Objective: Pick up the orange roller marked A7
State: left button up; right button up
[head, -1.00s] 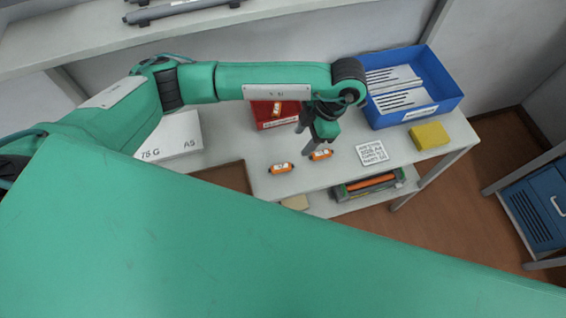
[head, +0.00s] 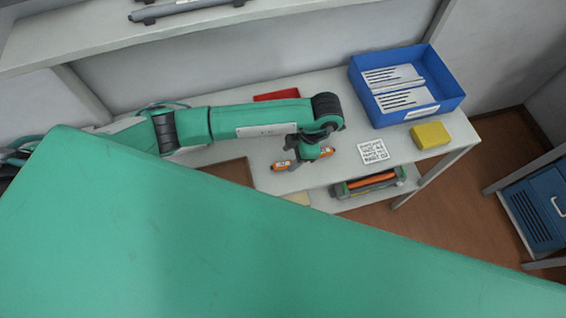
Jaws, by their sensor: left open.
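Two small orange rollers lie on the white table: the left orange roller (head: 281,166) and the right orange roller (head: 328,152). Their markings are too small to read, so I cannot tell which is A7. My left gripper (head: 302,158) is open and low over the table between the two rollers, partly covering the right one. I cannot tell whether it touches either roller. A red box (head: 277,95) stands behind my left arm, which hides most of it and its contents. My right gripper is not in view.
A blue bin (head: 438,75) with white packs stands at the back right. A yellow block (head: 430,135) and a printed white card (head: 373,151) lie in front of it. A lower shelf holds a grey unit with an orange bar (head: 372,180). A blue cabinet (head: 538,205) stands far right.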

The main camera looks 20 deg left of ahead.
aim_at(286, 163)
pick_arm(q)
jog(key=shift+p+x, duration=0.6)
jog(key=shift+x, duration=1.25)
jog(key=shift+d, duration=0.15)
jog(key=c, duration=1.1)
jog(key=shift+o, duration=0.2)
